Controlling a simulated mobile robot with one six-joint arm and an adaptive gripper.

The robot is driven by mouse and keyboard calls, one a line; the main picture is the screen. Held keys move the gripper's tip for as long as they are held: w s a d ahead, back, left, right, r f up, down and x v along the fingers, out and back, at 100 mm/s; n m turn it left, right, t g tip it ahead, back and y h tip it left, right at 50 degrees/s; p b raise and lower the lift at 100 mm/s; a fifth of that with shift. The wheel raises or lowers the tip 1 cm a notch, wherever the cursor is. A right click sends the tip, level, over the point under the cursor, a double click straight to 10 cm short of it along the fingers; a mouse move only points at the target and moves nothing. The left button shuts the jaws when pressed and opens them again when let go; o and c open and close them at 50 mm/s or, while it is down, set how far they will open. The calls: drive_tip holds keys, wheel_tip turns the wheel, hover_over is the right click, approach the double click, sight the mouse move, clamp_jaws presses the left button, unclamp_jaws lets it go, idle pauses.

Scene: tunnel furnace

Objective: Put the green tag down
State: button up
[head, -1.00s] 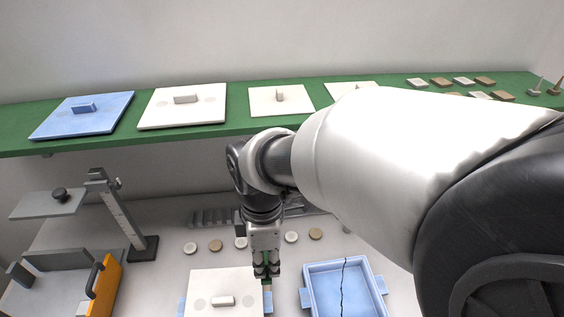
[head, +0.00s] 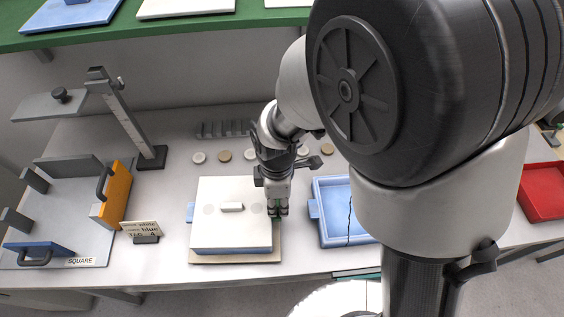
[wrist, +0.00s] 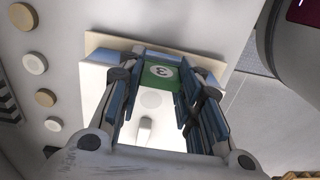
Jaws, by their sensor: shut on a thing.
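The green tag (wrist: 161,75) has a white disc with a dark 3 on it. My gripper (wrist: 160,84) is shut on it, with the tag between the fingertips in the wrist view. In the head view my gripper (head: 278,211) points down at the right edge of a white-lidded blue box (head: 231,220); the tag is hard to make out there. The wrist view shows the white lid (wrist: 122,106) beyond the tag. I cannot tell whether the tag touches the lid.
The box stands on a beige board (head: 235,258). A cracked blue tray (head: 333,230) is to its right. A small sign (head: 141,229) and an orange-faced block (head: 114,194) are to its left. Round discs (head: 224,156) lie behind. A red tray (head: 541,192) is far right.

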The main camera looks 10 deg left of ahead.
drive_tip(key=shift+f, duration=0.25)
drive_tip(key=shift+f+b, duration=0.4)
drive_tip(key=shift+f, duration=0.1)
drive_tip(key=o, duration=0.9)
drive_tip(key=shift+r, duration=0.15)
wheel_tip(320, 180, up, 13)
drive_tip(key=p, duration=0.5)
drive_tip(key=s+d+r+m+t, duration=0.1)
drive_tip(key=d+r+m+t, duration=0.1)
drive_tip(key=d+r+m, duration=0.8)
drive_tip(key=s+d+r+m+t, duration=0.1)
drive_tip(key=s+d+m, duration=0.1)
drive_tip(key=d+m, duration=0.1)
drive_tip(key=s+d+r+m, duration=0.1)
drive_tip(key=s+d+m, duration=0.2)
drive_tip(key=d, duration=0.1)
drive_tip(key=s+d+r+m+t, duration=0.1)
drive_tip(key=s+d+m, duration=0.2)
drive_tip(key=m, duration=0.1)
drive_tip(key=shift+s+d+r+t, duration=0.2)
drive_tip(key=shift+d+r+t, duration=0.05)
drive_tip(key=shift+r+t, duration=0.1)
